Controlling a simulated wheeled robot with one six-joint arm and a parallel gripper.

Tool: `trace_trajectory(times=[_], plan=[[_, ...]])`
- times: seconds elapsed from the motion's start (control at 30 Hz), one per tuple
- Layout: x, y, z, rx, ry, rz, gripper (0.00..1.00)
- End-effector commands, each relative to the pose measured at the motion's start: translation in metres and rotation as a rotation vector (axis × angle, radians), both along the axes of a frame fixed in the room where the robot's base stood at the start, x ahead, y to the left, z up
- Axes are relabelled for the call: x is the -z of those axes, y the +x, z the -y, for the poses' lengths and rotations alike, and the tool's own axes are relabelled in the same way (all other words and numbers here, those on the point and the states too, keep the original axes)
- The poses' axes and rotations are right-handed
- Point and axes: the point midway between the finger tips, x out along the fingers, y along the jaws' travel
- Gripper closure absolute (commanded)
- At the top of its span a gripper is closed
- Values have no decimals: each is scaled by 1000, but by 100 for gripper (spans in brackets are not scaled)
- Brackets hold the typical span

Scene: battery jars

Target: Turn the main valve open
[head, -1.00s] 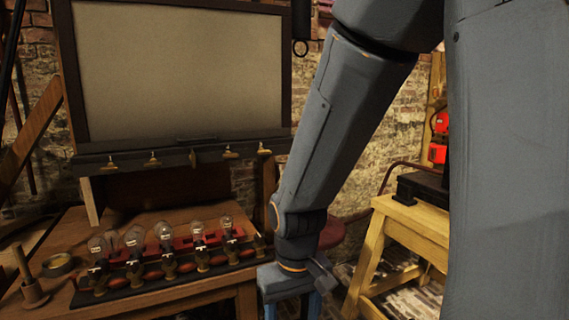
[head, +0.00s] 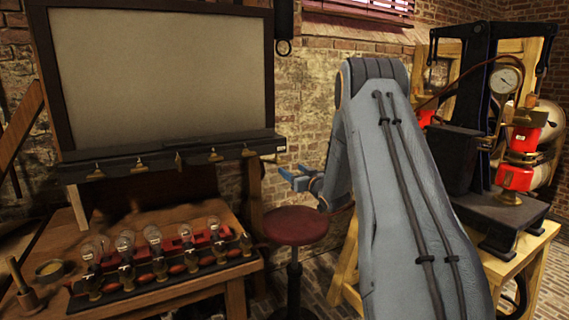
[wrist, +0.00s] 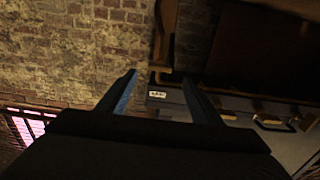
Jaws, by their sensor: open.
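I cannot tell any part in view for certain as the main valve. A press-like machine (head: 485,120) with a round gauge (head: 504,80) and red parts (head: 515,178) stands on the right in the head view; no clear valve handle shows on it. My gripper (head: 292,178) is in the middle of the head view, above and behind the red stool, its blue fingers pointing left. In the wrist view my gripper (wrist: 160,92) has its two fingers spread with nothing between them. A small white label (wrist: 157,94) on a grey surface lies beyond the fingertips.
A framed board (head: 155,75) with a brass-hooked ledge (head: 170,155) is at left. Several bulbs on a rack (head: 165,275) stand on a wooden bench (head: 235,295). A red stool (head: 296,226) stands beside it. A yellow wooden stand (head: 535,242) carries the machine.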

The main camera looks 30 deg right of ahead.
Motion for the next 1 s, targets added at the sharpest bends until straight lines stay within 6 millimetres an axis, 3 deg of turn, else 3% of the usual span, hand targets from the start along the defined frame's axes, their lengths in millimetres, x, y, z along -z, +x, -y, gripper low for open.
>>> trace_trajectory(times=[0.53,0.97,1.0], plan=[[-1,67,-2,-5,0,10,41],[-1,77,-2,-4,1,9,41],[-1,77,-2,-4,0,9,46]])
